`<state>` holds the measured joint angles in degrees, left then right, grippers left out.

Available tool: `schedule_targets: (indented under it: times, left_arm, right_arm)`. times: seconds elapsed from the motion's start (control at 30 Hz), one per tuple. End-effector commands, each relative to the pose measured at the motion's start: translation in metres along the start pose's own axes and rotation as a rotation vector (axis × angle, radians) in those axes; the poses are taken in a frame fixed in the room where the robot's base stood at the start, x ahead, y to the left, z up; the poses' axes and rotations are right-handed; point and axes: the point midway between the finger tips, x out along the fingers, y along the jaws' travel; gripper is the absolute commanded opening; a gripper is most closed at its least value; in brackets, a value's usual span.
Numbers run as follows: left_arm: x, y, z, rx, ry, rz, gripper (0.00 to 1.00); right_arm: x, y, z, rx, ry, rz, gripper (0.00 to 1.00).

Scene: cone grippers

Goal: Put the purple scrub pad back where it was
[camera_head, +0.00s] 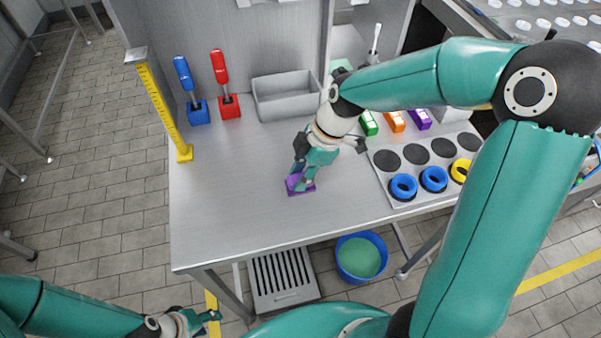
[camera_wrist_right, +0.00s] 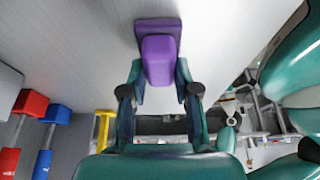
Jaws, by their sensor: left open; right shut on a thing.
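The purple scrub pad (camera_head: 296,184) is at my right gripper (camera_head: 305,172), low over the front middle of the steel table (camera_head: 235,215). I cannot tell whether it touches the tabletop. In the right wrist view the pad (camera_wrist_right: 158,55) has a wide flat plate and a narrower block, and the gripper (camera_wrist_right: 158,90) is shut on the block. My left gripper (camera_head: 212,316) is open and empty, low at the bottom left, in front of the table and away from the pad.
Green (camera_head: 368,123), orange (camera_head: 394,121) and purple (camera_head: 420,119) blocks stand in a row behind a grey board (camera_head: 395,178) with dark discs and blue and yellow rings. A grey bin (camera_head: 287,110), red brush (camera_head: 219,68) and blue brush (camera_head: 184,75) stand behind. The table's left front is clear.

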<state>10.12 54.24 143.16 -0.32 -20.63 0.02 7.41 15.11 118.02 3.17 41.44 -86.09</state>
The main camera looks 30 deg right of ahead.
Motion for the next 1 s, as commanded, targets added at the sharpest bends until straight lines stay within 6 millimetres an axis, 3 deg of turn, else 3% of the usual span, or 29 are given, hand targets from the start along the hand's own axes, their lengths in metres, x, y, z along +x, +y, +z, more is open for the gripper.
schedule_targets:
  times: [0.07,0.1,0.23,0.67,1.0]
  left_arm:
    - [0.000,0.000,0.000,0.000,0.000,0.000,0.48]
    - [0.000,0.000,0.000,0.000,0.000,0.000,0.48]
    - [0.001,0.000,0.000,0.000,0.000,0.000,0.48]
    - [0.002,-0.001,0.000,0.000,0.000,0.000,0.48]
    - [0.008,-0.003,0.000,0.000,0.000,0.000,0.48]
  right_arm:
    - [0.001,-0.001,0.001,0.000,-0.001,-0.005,0.00]
    - [0.001,-0.001,0.001,0.000,-0.001,-0.005,0.35]
    - [0.001,-0.001,0.000,-0.001,-0.001,-0.006,0.55]
    - [-0.007,0.000,0.000,-0.002,0.000,-0.001,0.55]
    - [-0.067,0.001,0.000,-0.003,0.000,0.002,0.55]
